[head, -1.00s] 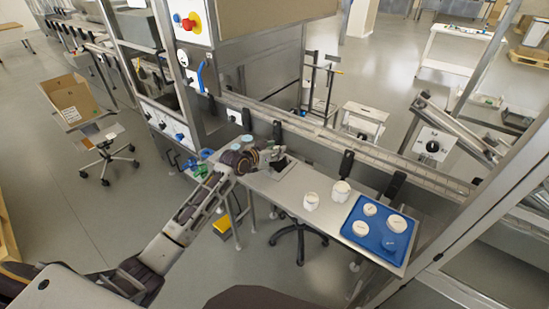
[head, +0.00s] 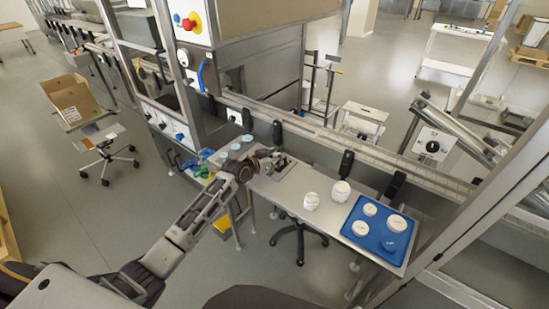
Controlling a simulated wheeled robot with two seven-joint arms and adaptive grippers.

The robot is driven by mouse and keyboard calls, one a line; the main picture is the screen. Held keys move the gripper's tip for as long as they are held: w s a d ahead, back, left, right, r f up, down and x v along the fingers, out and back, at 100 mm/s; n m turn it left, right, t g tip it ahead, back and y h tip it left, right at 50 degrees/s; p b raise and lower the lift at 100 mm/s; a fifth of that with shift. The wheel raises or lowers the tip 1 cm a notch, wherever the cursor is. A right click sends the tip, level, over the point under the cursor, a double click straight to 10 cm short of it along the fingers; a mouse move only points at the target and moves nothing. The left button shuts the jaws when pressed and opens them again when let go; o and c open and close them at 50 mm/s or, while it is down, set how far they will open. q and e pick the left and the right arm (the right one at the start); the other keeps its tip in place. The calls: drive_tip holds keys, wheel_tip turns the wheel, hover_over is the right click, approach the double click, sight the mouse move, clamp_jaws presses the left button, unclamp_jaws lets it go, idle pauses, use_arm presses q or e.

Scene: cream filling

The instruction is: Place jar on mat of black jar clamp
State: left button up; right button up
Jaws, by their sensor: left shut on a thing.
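My left gripper (head: 266,160) is over the far left part of the steel table, at the black jar clamp (head: 281,166). It is shut on a jar, which is small here and mostly hidden by the fingers. The mat of the clamp is hidden behind the gripper, so I cannot tell whether the jar touches it. Two white jars stand upright on the table to the right, a nearer jar (head: 311,202) and a farther jar (head: 341,191). My right gripper is not in view.
A blue tray (head: 352,232) with several round white pieces and a blue one lies at the table's right end. Pale blue discs (head: 235,147) lie at the left end. A conveyor rail (head: 350,143) with black uprights runs along the back.

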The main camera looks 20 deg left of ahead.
use_arm(q)
drive_tip(key=shift+f, duration=0.1)
drive_tip(key=o, duration=1)
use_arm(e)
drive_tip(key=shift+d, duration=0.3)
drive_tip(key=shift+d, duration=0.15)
